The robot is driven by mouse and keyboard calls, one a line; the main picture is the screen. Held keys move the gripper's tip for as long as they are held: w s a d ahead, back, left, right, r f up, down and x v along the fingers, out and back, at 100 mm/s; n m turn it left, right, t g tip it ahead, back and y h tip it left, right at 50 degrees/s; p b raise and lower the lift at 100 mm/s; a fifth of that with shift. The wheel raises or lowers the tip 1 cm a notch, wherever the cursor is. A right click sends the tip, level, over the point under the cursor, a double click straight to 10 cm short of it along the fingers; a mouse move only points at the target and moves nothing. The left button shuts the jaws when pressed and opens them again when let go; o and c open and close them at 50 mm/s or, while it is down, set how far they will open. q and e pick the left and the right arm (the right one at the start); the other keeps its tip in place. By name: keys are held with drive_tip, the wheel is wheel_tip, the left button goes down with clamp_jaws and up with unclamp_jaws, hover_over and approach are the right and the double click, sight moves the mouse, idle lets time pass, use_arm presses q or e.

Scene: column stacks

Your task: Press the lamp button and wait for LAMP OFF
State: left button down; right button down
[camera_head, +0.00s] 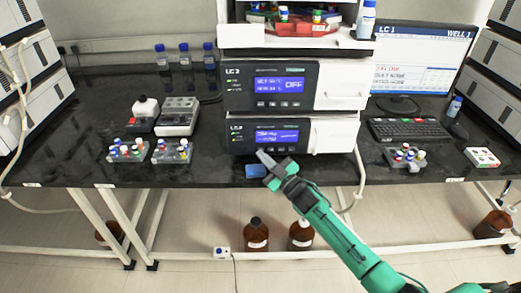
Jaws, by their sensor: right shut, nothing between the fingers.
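Two stacked LC modules stand at the bench's middle. My left gripper is not in view.
A small blue object (256,170) lies by the bench's front edge beside my right gripper. Vial racks (172,152) stand left; a keyboard (408,129) and monitor (420,62) stand right. Brown bottles (256,233) are on the floor.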

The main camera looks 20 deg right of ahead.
drive_tip(key=shift+s+a+f, duration=0.1)
drive_tip(key=shift+s, duration=0.45)
drive_tip(key=shift+s+a+p, duration=0.3)
drive_tip(key=shift+s+p, duration=0.3)
drive_tip(key=shift+s, duration=0.3)
drive_tip(key=shift+s+a+p, duration=0.25)
drive_tip(key=shift+s+p, duration=0.3)
drive_tip(key=shift+s, duration=0.35)
drive_tip(key=shift+s+a, duration=0.15)
drive_tip(key=shift+s, duration=0.5)
idle(5.0)
